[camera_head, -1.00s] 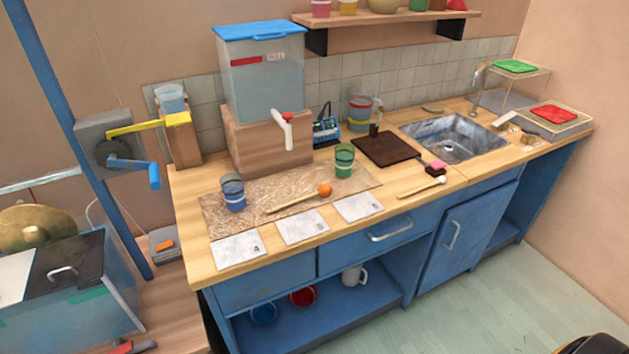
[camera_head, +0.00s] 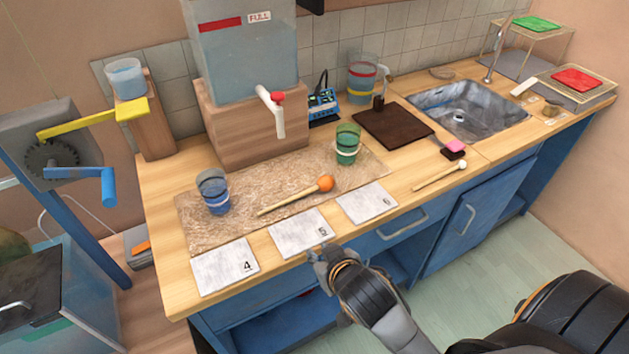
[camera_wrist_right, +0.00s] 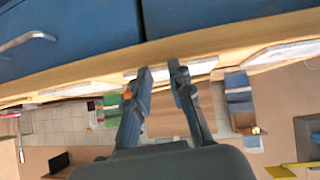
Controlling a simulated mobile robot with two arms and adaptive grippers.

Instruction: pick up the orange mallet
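The orange mallet (camera_head: 292,198) lies on a crinkled brown mat (camera_head: 240,180), its orange ball head to the right and its pale wooden handle pointing left toward the front. A bit of its orange head (camera_wrist_right: 128,94) shows in the right wrist view beside a finger; the rest is hidden there. My right gripper (camera_head: 318,256) is at the counter's front edge, by the card marked 5, in front of and apart from the mallet. In the right wrist view its two fingers (camera_wrist_right: 161,72) stand apart with nothing held between them. My left gripper is not in view.
A blue cup (camera_head: 213,193) and a green cup (camera_head: 347,146) stand on the mat either side of the mallet. Cards (camera_head: 226,267) lie along the front edge. A second mallet (camera_head: 438,178) with a pale head lies right. A tank (camera_head: 245,65) with a tap stands behind.

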